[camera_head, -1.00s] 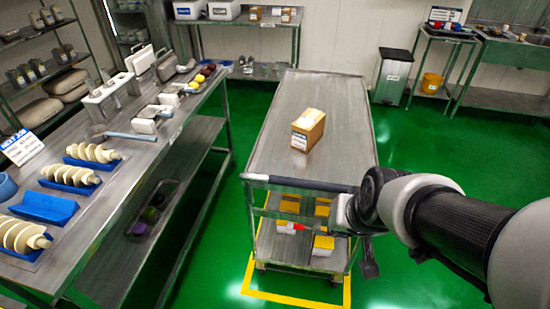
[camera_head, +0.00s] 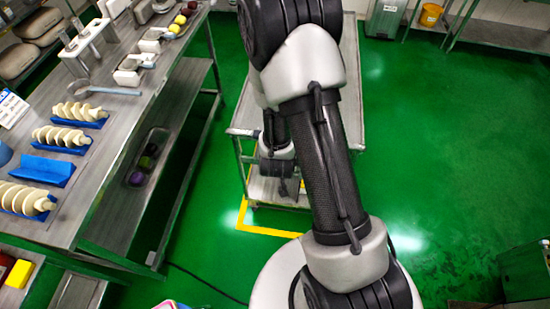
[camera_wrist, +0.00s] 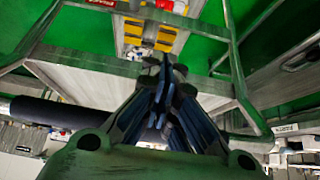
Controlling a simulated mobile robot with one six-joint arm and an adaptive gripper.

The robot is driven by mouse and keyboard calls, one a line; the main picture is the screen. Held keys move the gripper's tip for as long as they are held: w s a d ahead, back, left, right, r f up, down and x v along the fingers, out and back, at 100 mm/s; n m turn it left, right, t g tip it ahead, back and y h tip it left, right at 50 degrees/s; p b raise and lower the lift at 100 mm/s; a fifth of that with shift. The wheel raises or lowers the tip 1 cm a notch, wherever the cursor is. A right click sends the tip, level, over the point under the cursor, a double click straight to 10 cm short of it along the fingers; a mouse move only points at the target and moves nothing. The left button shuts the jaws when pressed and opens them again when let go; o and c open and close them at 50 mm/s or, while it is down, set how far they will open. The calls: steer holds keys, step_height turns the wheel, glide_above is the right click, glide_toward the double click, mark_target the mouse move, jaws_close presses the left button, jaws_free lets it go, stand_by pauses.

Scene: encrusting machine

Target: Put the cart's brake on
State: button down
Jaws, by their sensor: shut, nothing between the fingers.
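The steel cart (camera_head: 352,112) stands on the green floor, largely hidden behind my arm in the head view. Its handle bar (camera_head: 242,132) shows at the near left end. My gripper (camera_head: 286,186) is low at the cart's near end, in front of the lower shelf and partly covered by my arm. In the wrist view my gripper (camera_wrist: 165,68) is shut and empty, with its fingers toward the cart frame. The dark handle grip (camera_wrist: 45,112) shows at left there. I cannot make out the brake in either view.
A long steel workbench (camera_head: 100,150) with dough-like spirals in blue trays stands at left. Yellow tape (camera_head: 262,231) marks the floor around the cart.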

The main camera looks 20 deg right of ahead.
steer(key=shift+f, duration=0.1)
stand_by(0.3)
steer(key=b+x, duration=0.5)
steer(key=x, duration=1.4)
steer(key=shift+d+f, duration=0.1)
steer(key=shift+f, duration=0.3)
step_height(320, 180, down, 3)
steer(key=shift+s+r+b, duration=0.1)
steer(key=shift+r+b, duration=0.1)
steer(key=shift+b, duration=0.35)
steer(key=shift+s+f, duration=0.1)
steer(key=shift+f, duration=0.65)
steer(key=shift+a+f+b, duration=0.4)
steer(key=shift+f+b, duration=0.2)
steer(key=shift+b, duration=0.2)
steer(key=shift+r, duration=0.1)
